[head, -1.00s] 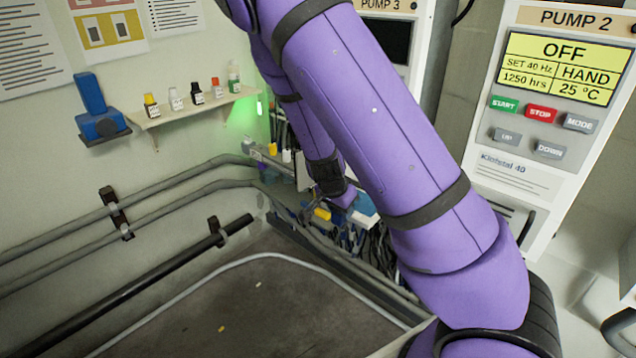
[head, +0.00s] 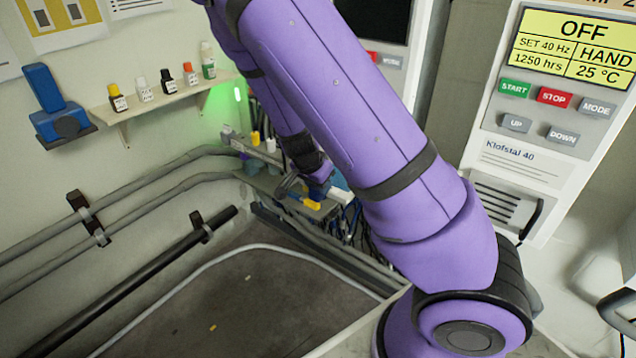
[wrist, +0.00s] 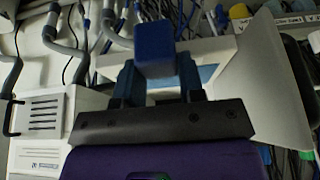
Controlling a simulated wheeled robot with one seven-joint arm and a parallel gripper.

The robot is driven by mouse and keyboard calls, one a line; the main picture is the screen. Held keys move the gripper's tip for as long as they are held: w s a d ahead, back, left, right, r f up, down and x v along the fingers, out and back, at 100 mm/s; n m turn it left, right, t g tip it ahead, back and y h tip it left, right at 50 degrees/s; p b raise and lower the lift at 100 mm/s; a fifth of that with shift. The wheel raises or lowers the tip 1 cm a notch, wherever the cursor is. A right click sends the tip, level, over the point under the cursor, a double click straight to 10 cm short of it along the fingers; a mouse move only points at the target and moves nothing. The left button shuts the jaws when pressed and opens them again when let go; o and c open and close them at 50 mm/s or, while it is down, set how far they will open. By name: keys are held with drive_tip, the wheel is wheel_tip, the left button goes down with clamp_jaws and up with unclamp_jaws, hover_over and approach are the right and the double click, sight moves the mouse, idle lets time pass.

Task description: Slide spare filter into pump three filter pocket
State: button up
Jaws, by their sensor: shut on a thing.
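In the wrist view my gripper (wrist: 156,88) has its two blue fingers closed on a blue block-shaped grip (wrist: 154,48). White and blue flat parts (wrist: 207,73) show behind it; I take these as the spare filter, though its outline is unclear. In the head view my gripper (head: 318,188) is small and partly covered by my purple arm, near a white and light-blue piece (head: 343,192). Pump three's cabinet (head: 375,25) stands behind the arm with a dark screen, mostly covered. Its filter pocket cannot be made out in either view.
Pump two's cabinet (head: 545,110) stands at right, its display reading OFF. A wall shelf (head: 160,103) holds several small bottles. Pipes (head: 150,205) run along the left wall. Cables crowd around my gripper. A vented panel with a handle (wrist: 45,113) shows at left in the wrist view.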

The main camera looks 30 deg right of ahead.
drive_tip(key=shift+w+d, duration=0.35)
drive_tip(key=shift+d, duration=0.55)
drive_tip(key=shift+w+d, duration=0.3)
drive_tip(key=shift+d, duration=0.6)
drive_tip(key=shift+w+d, duration=0.35)
drive_tip(key=shift+d, duration=0.55)
drive_tip(key=w+d, duration=0.4)
drive_tip(key=d, duration=0.7)
drive_tip(key=shift+d, duration=0.15)
idle(4.1)
